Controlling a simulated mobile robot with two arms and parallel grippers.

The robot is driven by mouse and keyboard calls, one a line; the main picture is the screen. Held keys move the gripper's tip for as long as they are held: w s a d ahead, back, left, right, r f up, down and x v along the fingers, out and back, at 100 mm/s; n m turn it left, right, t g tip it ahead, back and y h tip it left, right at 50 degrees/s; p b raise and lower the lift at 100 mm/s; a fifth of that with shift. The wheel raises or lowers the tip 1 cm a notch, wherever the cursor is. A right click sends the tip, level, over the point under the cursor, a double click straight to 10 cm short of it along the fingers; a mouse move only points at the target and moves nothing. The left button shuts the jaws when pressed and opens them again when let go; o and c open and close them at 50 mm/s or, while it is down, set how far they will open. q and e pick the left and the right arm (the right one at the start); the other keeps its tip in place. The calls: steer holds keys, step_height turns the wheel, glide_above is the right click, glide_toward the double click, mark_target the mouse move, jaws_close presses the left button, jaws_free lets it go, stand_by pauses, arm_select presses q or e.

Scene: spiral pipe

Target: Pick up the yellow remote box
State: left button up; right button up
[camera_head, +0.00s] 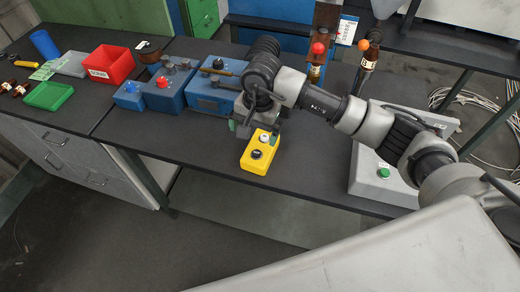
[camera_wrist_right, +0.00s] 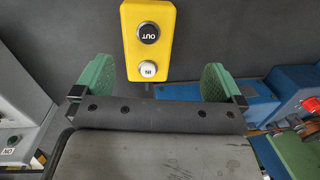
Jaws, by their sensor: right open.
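The yellow remote box (camera_head: 256,159) lies on the dark workbench, near its front edge, with a black and a white button on top. In the right wrist view the box (camera_wrist_right: 148,52) shows a black button marked OUT and a white one marked IN. My right gripper (camera_head: 258,124) is over the box's far end. I cannot tell the height of the fingers over the bench. My left gripper is not in view.
Blue control boxes (camera_head: 211,92) stand left of and behind the remote box. A grey box with a green button (camera_head: 383,173) is at the right. A red bin (camera_head: 109,65) and a green tray (camera_head: 48,96) sit far left. Bare bench (camera_head: 185,140) lies left of the remote box.

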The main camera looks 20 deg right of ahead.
mark_target(261, 146)
steer(key=shift+w+d+r+h, duration=0.15)
steer(key=shift+d+h, duration=0.1)
steer(key=shift+d, duration=0.2)
steer(key=shift+w+d+h, duration=0.15)
steer(key=shift+d+h, duration=0.1)
steer(key=shift+d, duration=0.2)
steer(key=shift+d+f, duration=0.15)
steer(key=shift+f, duration=0.15)
step_height(261, 146, down, 4)
steer(key=shift+f+p, duration=0.25)
steer(key=shift+p, duration=0.25)
steer(key=shift+f+p, duration=0.35)
steer(key=shift+f, duration=0.3)
steer(key=f+p, duration=0.1)
steer(key=f, duration=0.3)
steer(key=shift+w+f, duration=0.1)
steer(key=shift+w, duration=0.1)
steer(key=shift+c, duration=0.5)
steer(key=c, duration=0.9)
